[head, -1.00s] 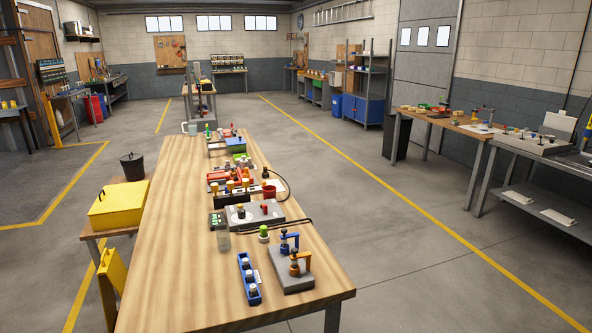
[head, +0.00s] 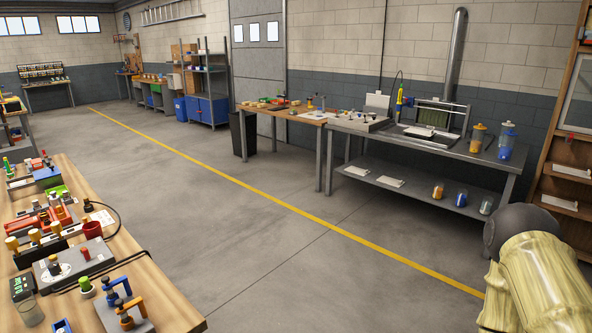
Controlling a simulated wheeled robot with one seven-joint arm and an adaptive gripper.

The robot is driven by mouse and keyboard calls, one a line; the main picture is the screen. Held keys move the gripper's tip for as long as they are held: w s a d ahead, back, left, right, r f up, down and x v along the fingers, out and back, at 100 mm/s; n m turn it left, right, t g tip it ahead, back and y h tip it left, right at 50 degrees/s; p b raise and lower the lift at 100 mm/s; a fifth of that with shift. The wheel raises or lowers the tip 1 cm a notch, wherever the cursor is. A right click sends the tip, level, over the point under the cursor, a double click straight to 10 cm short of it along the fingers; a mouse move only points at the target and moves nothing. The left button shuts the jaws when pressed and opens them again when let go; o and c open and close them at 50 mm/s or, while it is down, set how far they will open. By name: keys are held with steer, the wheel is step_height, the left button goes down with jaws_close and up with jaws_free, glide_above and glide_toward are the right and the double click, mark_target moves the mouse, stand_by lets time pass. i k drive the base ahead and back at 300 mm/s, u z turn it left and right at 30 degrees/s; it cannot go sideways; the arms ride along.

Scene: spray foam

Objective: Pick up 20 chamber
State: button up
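I cannot tell which thing is the 20 chamber; no label is readable. Chamber-like vessels show at the right: a yellow-orange canister (head: 478,138) and a blue canister (head: 507,141) stand upright on the steel bench top. On its lower shelf stand a small orange jar (head: 438,191), a blue jar (head: 462,197) and a grey jar (head: 486,205). A clear jar (head: 27,311) stands on the near wooden table. My gripper is not in view; only a pale yellow arm part with a dark joint shows at the lower right.
The steel bench (head: 455,150) stands along the right wall beside a wooden table (head: 312,117). The near wooden table (head: 164,287) holds tools and fixtures at the left. Open floor (head: 300,265) with a yellow line lies between. A wooden shelf unit (head: 570,140) stands far right.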

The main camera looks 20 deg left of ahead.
mark_target(36, 206)
steer(key=u, duration=0.05)
steer(key=i, duration=1.85)
steer(key=u, duration=0.55)
steer(key=i, duration=1.8)
steer(key=u, duration=1.5)
steer(key=i, duration=0.85)
steer(key=u, duration=1.4)
steer(key=i, duration=0.4)
steer(key=u, duration=2.45)
steer(key=k, duration=1.05)
steer(key=z, duration=0.45)
